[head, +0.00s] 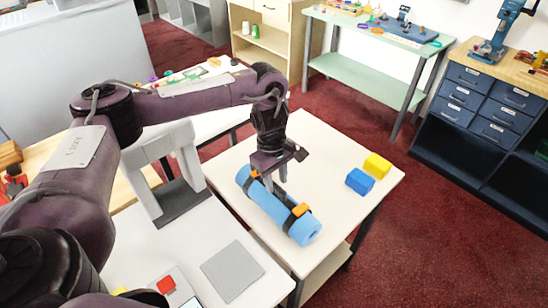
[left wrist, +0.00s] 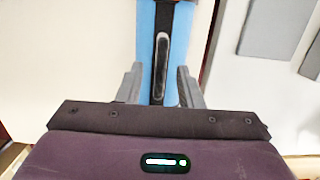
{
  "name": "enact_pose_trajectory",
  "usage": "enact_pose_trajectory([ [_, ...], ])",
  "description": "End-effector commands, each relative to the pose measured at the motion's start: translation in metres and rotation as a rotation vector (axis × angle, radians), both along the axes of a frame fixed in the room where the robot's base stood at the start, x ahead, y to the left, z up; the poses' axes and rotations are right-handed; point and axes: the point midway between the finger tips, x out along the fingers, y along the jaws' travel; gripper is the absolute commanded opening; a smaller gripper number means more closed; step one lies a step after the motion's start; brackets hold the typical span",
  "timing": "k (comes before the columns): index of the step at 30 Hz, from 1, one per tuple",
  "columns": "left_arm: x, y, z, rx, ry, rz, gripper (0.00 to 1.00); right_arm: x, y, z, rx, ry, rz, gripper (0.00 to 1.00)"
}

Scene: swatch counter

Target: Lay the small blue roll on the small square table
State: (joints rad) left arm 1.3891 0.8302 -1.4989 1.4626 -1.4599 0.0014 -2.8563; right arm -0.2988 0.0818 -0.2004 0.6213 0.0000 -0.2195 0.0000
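The small blue roll (head: 265,203) lies along the white top of the small square table (head: 330,222), with a black strap, a handle and orange clips on it. My left gripper (head: 278,175) points down over the roll's far half. In the left wrist view the roll (left wrist: 148,35) runs away between and beyond the two grey fingers (left wrist: 160,88). The fingers stand apart on either side of the dark handle (left wrist: 162,65), with gaps showing, so the gripper is open. My right gripper is out of view.
A grey arch-shaped stand (head: 160,160) and a grey square pad (head: 232,270) are on the white counter at left. Red carpet (head: 420,240) is clear to the right.

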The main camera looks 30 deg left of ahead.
Motion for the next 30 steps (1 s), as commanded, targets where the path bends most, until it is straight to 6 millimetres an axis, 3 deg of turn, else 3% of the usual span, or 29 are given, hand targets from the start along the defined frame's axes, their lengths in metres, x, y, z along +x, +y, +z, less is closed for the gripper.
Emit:
enact_pose_trajectory([
  [1,0.002,0.002,0.016,0.001,-0.006,0.0,0.33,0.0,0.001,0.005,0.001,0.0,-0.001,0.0],
  [6,0.003,0.006,0.05,0.002,-0.006,0.0,0.33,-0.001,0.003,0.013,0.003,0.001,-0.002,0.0],
  [13,0.004,0.01,0.084,0.001,-0.003,0.0,0.33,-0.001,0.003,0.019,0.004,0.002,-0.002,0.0],
  [19,0.004,0.011,0.094,0.0,0.0,0.001,0.33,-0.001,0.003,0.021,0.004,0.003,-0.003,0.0],
  [30,0.004,0.011,0.094,0.0,0.001,0.001,0.33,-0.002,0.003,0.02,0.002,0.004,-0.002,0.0],
])
